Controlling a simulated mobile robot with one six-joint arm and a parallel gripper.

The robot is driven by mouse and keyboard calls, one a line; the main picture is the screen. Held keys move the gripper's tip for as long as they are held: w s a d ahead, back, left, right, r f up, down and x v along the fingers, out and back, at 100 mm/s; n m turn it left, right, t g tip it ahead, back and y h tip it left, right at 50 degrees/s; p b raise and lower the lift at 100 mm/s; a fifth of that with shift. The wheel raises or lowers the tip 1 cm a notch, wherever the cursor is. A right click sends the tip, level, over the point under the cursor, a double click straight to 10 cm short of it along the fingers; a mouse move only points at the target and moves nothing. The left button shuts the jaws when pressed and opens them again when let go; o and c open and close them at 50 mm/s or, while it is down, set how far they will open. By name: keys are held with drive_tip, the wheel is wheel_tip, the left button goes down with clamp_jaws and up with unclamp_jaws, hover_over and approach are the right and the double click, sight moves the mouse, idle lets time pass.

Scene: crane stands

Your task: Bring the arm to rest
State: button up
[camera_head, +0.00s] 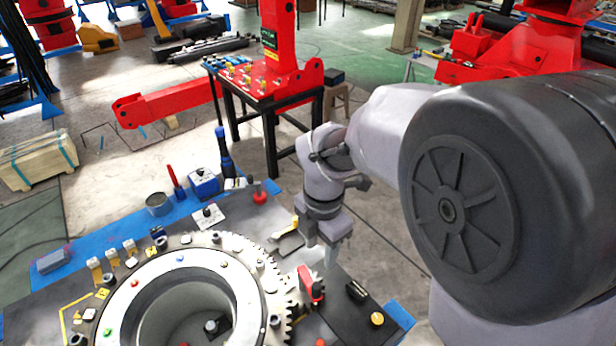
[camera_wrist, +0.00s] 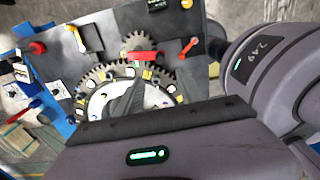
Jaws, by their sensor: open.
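My arm reaches in from the right of the head view, its large dark joint close to the camera. My gripper (camera_head: 332,256) hangs at its end, pointing down over the right part of the workbench, near the red-handled part (camera_head: 310,284) and the gear. It is open, and I see nothing held in it. The large toothed ring gear (camera_head: 243,262) lies on the bench to its left. The wrist view also shows the ring gear (camera_wrist: 88,104), with a small gear (camera_wrist: 137,42) beside it.
A black block (camera_head: 357,291) and a yellow knob (camera_head: 377,318) are near the bench's right corner. A red crane stand (camera_head: 281,45) rises from a dark table behind. A wooden crate (camera_head: 38,160) sits on the floor at left. Open floor lies between the bench and the table.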

drive_tip(key=s+d+f+m+t+b, duration=0.2)
drive_tip(key=s+m+b, duration=0.3)
drive_tip(key=m, duration=0.5)
drive_tip(key=s+d+f+m+t+y+b, duration=0.1)
drive_tip(key=s+f+m+b, duration=0.4)
drive_tip(key=m+b, duration=0.5)
drive_tip(key=s+d+f+m+t+y+b, duration=0.1)
drive_tip(key=s+d+f+m+t+b, duration=0.1)
drive_tip(key=m+b, duration=0.6)
drive_tip(key=s+d+f+m, duration=0.1)
drive_tip(key=s, duration=0.1)
drive_tip(key=shift+s+d+f+m+t, duration=0.15)
drive_tip(key=shift+s+d+m+t, duration=0.15)
drive_tip(key=shift+s+m+t, duration=0.1)
drive_tip(key=shift+c, duration=0.3)
